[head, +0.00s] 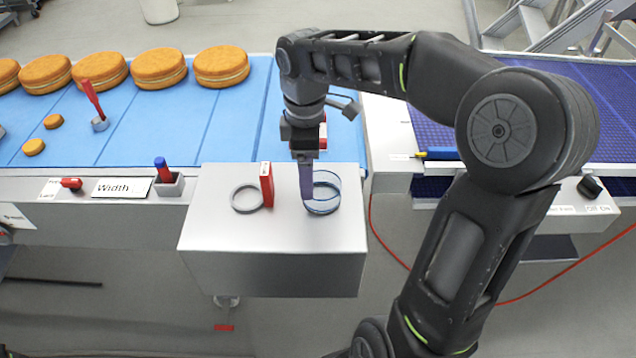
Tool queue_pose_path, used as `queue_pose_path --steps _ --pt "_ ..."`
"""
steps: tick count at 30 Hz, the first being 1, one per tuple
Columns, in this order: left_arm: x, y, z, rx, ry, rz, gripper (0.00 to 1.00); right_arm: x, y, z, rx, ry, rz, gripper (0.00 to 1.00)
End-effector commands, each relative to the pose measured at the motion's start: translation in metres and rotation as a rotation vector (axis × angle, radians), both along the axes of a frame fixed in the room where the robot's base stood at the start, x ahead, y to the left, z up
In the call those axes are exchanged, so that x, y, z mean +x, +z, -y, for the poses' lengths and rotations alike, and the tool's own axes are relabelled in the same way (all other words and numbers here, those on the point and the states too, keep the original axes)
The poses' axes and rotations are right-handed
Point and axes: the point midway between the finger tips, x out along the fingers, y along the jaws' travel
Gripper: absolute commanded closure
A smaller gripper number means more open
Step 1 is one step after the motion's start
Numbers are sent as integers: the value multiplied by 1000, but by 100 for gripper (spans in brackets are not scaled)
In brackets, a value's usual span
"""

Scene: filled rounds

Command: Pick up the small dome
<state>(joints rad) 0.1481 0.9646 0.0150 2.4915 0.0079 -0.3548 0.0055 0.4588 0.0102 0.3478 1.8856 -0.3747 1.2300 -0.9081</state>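The small dome (328,193) looks like a clear, see-through cover with a dark blue lower rim. It stands on the right half of the grey box top (215,225). My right gripper (307,207) points down at the dome's left side, its finger covering part of that side. The fingers are seen nearly edge-on, so I cannot tell whether they are open or shut, or whether they touch the dome. My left gripper is not in view.
A grey ring (247,199) and an upright red block (267,184) stand left of the dome. Behind, a blue belt (220,120) carries several large filled rounds (160,69), smaller rounds (34,147) and a red-handled tool (92,99). A blue-and-red tool sits in a grey holder (169,186).

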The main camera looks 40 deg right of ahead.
Motion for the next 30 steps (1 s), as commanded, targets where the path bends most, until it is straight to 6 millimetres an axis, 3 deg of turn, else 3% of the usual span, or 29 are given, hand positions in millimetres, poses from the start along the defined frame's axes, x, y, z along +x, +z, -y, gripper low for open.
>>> queue_pose_path --steps 4,14,24,30 --pt "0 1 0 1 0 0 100 0 -11 0 1 -1 -1 18" --pt "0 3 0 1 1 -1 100 0 -14 0 1 -1 0 18" --pt "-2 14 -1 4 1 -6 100 0 -58 0 2 1 -2 18" --pt "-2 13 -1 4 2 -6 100 0 -63 0 1 0 2 18"
